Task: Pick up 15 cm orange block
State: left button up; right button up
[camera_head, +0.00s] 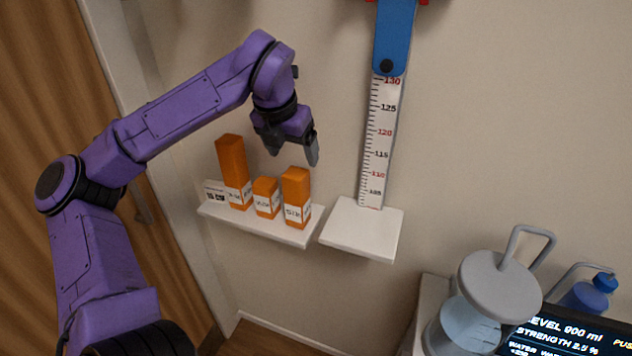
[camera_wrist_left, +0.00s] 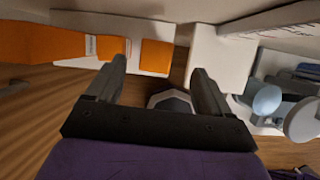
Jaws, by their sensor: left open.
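Three orange blocks stand upright on a white wall shelf (camera_head: 262,228): a tall one (camera_head: 232,165) at left, a short one (camera_head: 265,190) in the middle and a medium one (camera_head: 296,186) at right. Their white labels are too blurred to read surely; by height the medium one fits 15 cm. My left gripper (camera_head: 291,156) is open and empty, just above the right end of the row. My right gripper is not in view.
A second white shelf (camera_head: 362,229) sits right of the blocks, under a vertical ruler (camera_head: 380,140) with a blue slider (camera_head: 394,35). A lidded jug (camera_head: 470,315) and a dark display (camera_head: 565,335) are at lower right. A wooden door (camera_head: 40,130) is at left.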

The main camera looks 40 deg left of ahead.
aim_at(296, 172)
pick_arm(q)
jog(key=shift+w+a+r, duration=0.1)
jog(key=shift+w, duration=0.05)
jog(key=p+x, duration=0.1)
jog(key=x, duration=0.5)
jog(key=s+p+x, duration=0.1)
jog(key=x, duration=0.1)
jog(key=shift+f+p, duration=0.3)
jog(key=shift+f, duration=0.3)
jog(key=shift+w+a+f, duration=0.1)
jog(key=shift+f, duration=0.3)
grip_shut()
jog(key=shift+w, duration=0.1)
jog(key=shift+r, duration=0.1)
